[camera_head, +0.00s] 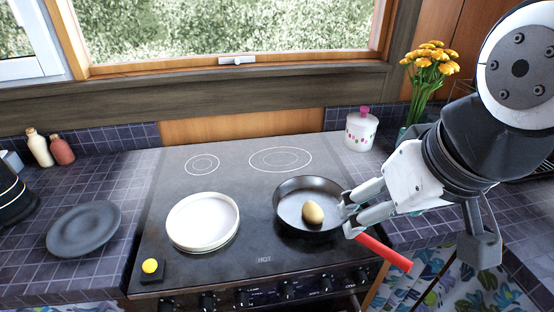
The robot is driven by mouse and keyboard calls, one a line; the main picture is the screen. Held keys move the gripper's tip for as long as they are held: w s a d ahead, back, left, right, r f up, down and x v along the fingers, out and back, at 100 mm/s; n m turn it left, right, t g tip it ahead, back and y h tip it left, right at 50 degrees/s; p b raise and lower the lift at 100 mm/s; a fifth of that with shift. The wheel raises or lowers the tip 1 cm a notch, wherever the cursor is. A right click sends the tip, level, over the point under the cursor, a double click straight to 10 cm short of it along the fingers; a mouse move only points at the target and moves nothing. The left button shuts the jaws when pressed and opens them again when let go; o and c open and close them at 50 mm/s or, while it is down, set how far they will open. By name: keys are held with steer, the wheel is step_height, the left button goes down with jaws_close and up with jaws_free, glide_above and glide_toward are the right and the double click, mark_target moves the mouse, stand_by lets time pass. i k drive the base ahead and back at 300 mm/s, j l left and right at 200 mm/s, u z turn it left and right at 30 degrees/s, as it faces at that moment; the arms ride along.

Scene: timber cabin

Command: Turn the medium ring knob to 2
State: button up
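The stove's front panel carries a row of several dark knobs (288,290) along the bottom of the picture. Their markings are too small to read, so I cannot tell which one is the medium ring knob or where it points. My gripper (349,213) is at the right side of the frying pan, above and behind the knob row. Its two fingers are apart with nothing visible between them. It is close to the pan's rim; I cannot tell whether it touches.
A black frying pan (290,214) holding an egg-shaped object (313,212) sits on the hob, its red handle (383,250) sticking out over the front right. White plates (203,221) and a yellow-buttoned black box (151,268) are left. A lidded jar (361,132) and flowers (431,62) stand behind.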

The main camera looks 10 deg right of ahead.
mark_target(324, 285)
steer(key=i, duration=0.15)
steer(key=k+j+z, duration=0.15)
steer(key=k+j, duration=0.2)
steer(key=k+j+z, duration=0.15)
steer(key=k+j, duration=0.15)
steer(key=k, duration=0.2)
steer(key=k+j+z, duration=0.15)
steer(key=k+j, duration=0.15)
steer(key=k+j+z, duration=0.15)
steer(key=k, duration=0.4)
